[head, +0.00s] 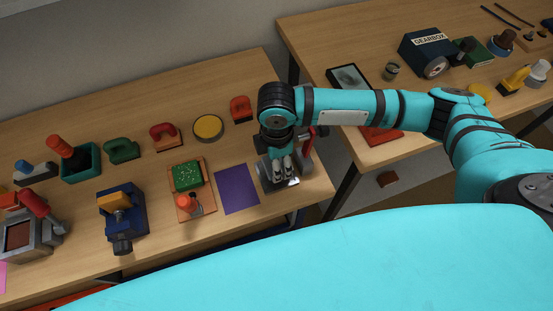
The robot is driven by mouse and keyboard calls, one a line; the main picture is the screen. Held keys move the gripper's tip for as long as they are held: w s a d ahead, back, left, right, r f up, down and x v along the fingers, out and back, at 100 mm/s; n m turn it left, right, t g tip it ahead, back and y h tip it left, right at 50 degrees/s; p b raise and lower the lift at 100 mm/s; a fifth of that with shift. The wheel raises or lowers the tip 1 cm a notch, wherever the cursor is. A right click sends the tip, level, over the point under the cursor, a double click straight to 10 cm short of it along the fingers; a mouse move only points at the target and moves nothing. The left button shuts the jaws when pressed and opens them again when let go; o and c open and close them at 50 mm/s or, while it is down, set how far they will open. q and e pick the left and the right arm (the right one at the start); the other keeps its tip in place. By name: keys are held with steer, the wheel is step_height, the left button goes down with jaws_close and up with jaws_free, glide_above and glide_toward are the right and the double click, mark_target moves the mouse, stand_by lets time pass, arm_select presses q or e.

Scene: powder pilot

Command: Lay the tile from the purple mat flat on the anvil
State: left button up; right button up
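The purple mat (237,189) lies flat near the front edge of the left table, and no tile shows on it. Just right of it stands a grey metal block (265,180), which looks like the anvil; much of it is hidden by my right gripper. My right gripper (284,175) reaches in from the right and points down over this block, its fingers close together. I cannot tell whether they hold a tile or touch the block. No tile can be made out clearly. My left gripper is not in view.
An orange tray (207,211) with a green board (187,176) lies left of the mat, beside a blue vise-like device (125,220). A yellow disc (208,128) and red clamp-like pieces (240,109) stand behind. A gap separates the right table (310,45).

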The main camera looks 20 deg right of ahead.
steer(key=shift+f, duration=0.75)
steer(key=o, duration=1.2)
step_height(320, 180, up, 13)
steer(key=shift+b, duration=0.35)
